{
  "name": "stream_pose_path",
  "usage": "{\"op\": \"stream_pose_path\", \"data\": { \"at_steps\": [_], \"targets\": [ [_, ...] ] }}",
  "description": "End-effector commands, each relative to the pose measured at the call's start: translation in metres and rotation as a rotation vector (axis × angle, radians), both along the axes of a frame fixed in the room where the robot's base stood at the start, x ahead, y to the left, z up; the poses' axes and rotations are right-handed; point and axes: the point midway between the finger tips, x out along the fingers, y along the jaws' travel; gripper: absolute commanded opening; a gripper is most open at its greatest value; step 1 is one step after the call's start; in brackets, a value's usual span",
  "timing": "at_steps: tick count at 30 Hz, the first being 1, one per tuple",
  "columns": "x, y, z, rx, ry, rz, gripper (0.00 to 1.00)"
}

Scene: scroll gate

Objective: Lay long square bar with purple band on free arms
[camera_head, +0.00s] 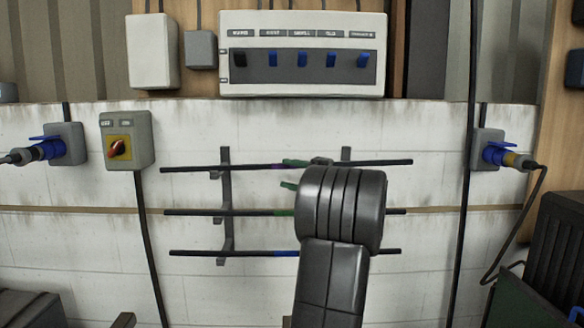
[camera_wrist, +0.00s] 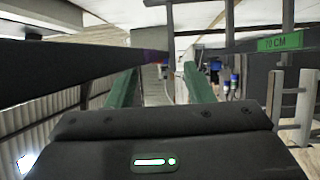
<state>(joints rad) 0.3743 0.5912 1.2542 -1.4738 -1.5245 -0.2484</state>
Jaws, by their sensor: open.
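The long dark bar with the purple band (camera_head: 277,167) runs across the wall rack (camera_head: 226,190) at its top level, its right end slightly higher in the head view. I cannot tell whether it rests fully on the rack's arms. In the wrist view the bar (camera_wrist: 60,72) comes in from the left, with the purple near its far end. My gripper (camera_head: 291,174) is open at the bar, just right of the purple band. Its green fingers (camera_wrist: 160,80) stand apart in the wrist view. Whether the bar lies between them is unclear.
Below are a green-banded bar (camera_head: 240,212) and a blue-banded bar (camera_head: 245,253), partly hidden by my arm. A switch box (camera_head: 127,140) is left, a blue plug (camera_head: 497,153) right, a control panel (camera_head: 303,55) above.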

Motion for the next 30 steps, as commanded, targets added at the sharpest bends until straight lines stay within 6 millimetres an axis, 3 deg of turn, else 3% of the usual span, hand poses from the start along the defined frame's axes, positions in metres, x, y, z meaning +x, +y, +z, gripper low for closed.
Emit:
{"op": "stream_pose_path", "data": {
  "at_steps": [1,30],
  "targets": [
    [-0.002,-0.003,-0.011,0.004,0.007,-0.006,0.47],
    [-0.072,-0.002,0.002,0.003,-0.013,-0.006,0.47]
  ]
}}
